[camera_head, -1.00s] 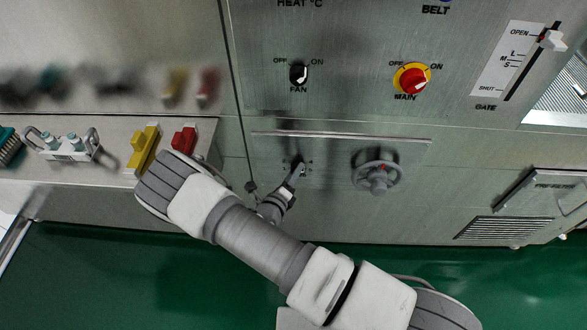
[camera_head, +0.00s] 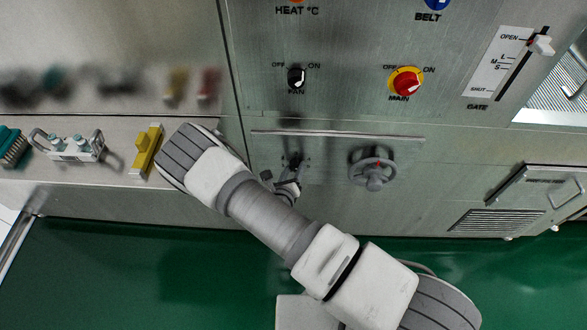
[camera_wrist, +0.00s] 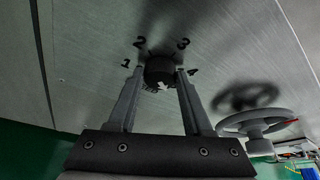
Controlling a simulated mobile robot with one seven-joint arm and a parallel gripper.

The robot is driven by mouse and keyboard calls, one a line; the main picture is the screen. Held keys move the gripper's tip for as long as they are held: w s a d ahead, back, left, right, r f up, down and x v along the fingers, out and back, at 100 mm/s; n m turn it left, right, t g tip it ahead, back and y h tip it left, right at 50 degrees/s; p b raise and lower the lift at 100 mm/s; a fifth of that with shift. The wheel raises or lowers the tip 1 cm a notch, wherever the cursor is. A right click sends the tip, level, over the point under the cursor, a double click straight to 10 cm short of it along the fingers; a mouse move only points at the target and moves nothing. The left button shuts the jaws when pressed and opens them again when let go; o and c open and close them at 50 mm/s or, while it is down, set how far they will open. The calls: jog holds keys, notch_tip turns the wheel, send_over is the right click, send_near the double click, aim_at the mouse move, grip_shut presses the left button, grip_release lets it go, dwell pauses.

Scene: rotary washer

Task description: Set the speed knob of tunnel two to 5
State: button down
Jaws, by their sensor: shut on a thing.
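The small black speed knob (camera_wrist: 160,69) sits on the steel panel with the numerals 1, 2, 3 and 4 visible around its rim. A whitish mark shows on its near side, but I cannot read its setting. My gripper (camera_wrist: 164,76) has a finger on each side of the knob and is shut on it. In the head view my gripper (camera_head: 290,180) is at the lower panel, partly hidden by my arm, and the knob is hard to make out there.
A grey handwheel (camera_head: 373,170) stands out from the panel just right of the knob. Above are the fan switch (camera_head: 296,77), red main switch (camera_head: 405,83) and gate slider (camera_head: 540,44). A yellow block (camera_head: 146,150) and a handled rack (camera_head: 72,147) lie on the left ledge.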

jog(key=shift+a, duration=0.1)
jog(key=shift+c, duration=1.6)
grip_release()
jog(key=v, duration=1.7)
jog(key=shift+s+p, duration=0.2)
jog(key=shift+p, duration=0.15)
